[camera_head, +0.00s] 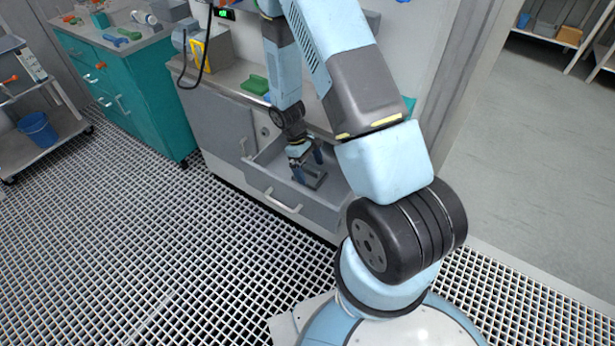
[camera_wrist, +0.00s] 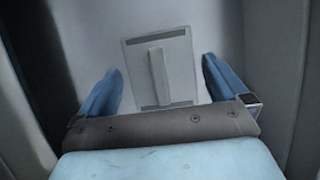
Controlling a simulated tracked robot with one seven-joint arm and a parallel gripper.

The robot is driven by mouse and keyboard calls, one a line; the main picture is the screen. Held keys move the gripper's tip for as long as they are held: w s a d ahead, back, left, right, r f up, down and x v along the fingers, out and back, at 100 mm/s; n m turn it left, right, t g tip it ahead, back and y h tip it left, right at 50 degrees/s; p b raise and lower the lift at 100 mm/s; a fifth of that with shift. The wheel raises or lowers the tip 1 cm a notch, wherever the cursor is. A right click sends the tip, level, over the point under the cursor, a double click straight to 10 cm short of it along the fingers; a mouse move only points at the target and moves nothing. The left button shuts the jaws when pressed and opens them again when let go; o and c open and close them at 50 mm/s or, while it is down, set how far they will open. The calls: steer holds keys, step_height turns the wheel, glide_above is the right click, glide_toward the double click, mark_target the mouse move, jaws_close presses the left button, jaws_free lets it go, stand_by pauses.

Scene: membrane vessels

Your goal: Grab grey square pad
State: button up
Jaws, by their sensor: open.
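The grey square pad (camera_wrist: 179,62) lies flat on the bottom of an open drawer (camera_head: 278,200), with a raised bar-shaped handle (camera_wrist: 159,77) along its middle. In the head view the pad (camera_head: 314,181) shows partly, just beside my gripper (camera_head: 306,168), which reaches down into the drawer. In the wrist view my gripper (camera_wrist: 163,88) is open, with one blue finger on each side of the pad's handle. Nothing is held between the fingers. The pad's near edge is close to the gripper's palm in that view.
The drawer's walls surround my gripper closely. A grey counter above holds a green item (camera_head: 254,84) and a yellow-grey device (camera_head: 207,48). A teal cabinet (camera_head: 135,95) stands left, and a cart with a blue bucket (camera_head: 38,129) is farther left. The grated floor in front is clear.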

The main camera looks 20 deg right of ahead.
steer(key=shift+s+d+f, duration=0.25)
steer(key=shift+s+f, duration=0.1)
steer(key=shift+f, duration=0.25)
steer(key=c, duration=0.8)
steer(key=shift+r, duration=0.15)
